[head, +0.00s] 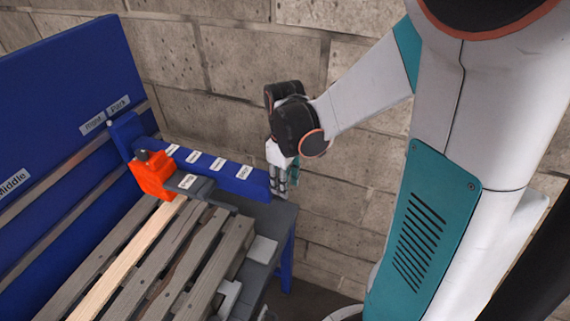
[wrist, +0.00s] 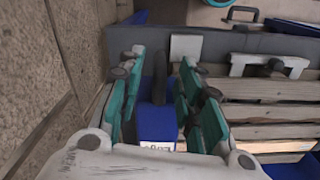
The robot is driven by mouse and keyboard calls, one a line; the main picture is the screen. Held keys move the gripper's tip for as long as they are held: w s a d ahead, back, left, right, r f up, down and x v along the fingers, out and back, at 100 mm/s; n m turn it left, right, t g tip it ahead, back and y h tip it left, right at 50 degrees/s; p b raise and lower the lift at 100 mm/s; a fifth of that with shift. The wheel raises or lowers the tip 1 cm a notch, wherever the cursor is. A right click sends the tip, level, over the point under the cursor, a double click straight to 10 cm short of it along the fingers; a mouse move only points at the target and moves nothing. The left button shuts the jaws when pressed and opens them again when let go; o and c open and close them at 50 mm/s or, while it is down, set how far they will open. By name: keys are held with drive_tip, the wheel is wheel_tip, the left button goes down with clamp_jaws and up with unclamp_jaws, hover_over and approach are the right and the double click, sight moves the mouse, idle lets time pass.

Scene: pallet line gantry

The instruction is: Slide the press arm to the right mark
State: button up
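The orange carriage (head: 152,175) sits on the blue rail (head: 225,172) near its left end in the head view. A grey piece with a white label (head: 187,184) joins it on the right; I take these as the press arm. The rail's front carries several small white labels too small to read. My gripper (head: 283,182) points down at the rail's right end, far from the carriage. In the wrist view my gripper (wrist: 160,62) has its teal fingers apart, with the blue rail end (wrist: 158,122) and a dark upright piece (wrist: 160,75) between them. Contact cannot be told.
A slatted wooden pallet (head: 180,260) lies on a grey table (head: 272,216) below the rail. A tall blue panel (head: 60,90) with labels stands at the left. A brick wall (head: 230,70) runs close behind my gripper. White-grey clamps (wrist: 270,64) sit along the table edge.

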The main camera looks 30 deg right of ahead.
wheel_tip(320, 180, up, 7)
drive_tip(key=shift+r, duration=0.1)
idle(0.6)
